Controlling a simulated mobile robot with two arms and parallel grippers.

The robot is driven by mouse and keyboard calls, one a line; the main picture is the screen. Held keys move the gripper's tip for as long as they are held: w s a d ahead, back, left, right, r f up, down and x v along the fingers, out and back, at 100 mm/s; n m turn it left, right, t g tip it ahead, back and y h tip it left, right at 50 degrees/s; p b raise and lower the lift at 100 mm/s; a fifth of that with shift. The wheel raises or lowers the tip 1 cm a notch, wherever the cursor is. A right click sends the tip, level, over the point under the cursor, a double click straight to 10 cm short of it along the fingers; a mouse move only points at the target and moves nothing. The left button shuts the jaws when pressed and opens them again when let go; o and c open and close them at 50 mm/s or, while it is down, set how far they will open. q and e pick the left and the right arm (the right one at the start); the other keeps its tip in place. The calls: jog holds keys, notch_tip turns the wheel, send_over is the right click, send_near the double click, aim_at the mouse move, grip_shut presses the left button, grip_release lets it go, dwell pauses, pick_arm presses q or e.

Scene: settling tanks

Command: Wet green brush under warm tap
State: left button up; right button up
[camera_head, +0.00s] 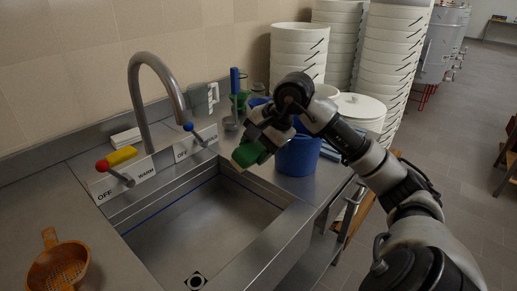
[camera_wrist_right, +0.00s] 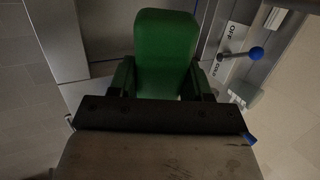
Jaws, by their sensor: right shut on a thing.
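My right gripper (camera_head: 262,140) is shut on the green brush (camera_head: 246,154) and holds it above the back right corner of the sink. In the right wrist view the green brush (camera_wrist_right: 166,48) sits between the two fingers (camera_wrist_right: 160,82). The curved metal tap (camera_head: 150,75) rises behind the sink, left of the brush and apart from it. The warm lever (camera_head: 115,173) has a red knob and sits by a plate marked OFF and WARM. My left gripper does not show.
The sink basin (camera_head: 200,228) looks empty, with a drain at its front. A blue-knobbed lever (camera_head: 193,131) stands near the brush. A blue bucket (camera_head: 298,156) is right of the gripper. A yellow sponge-like block (camera_head: 121,156) and an orange scoop (camera_head: 57,265) lie left.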

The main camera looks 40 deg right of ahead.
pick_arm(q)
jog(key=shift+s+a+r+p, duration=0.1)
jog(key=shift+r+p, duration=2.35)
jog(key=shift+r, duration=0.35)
pick_arm(e)
jog(key=w+a+f, duration=0.2)
jog(key=w+a, duration=0.4)
jog(key=w, duration=0.5)
jog(key=shift+w+a+f, duration=0.15)
jog(key=shift+w+f, duration=0.15)
jog(key=shift+w, duration=0.05)
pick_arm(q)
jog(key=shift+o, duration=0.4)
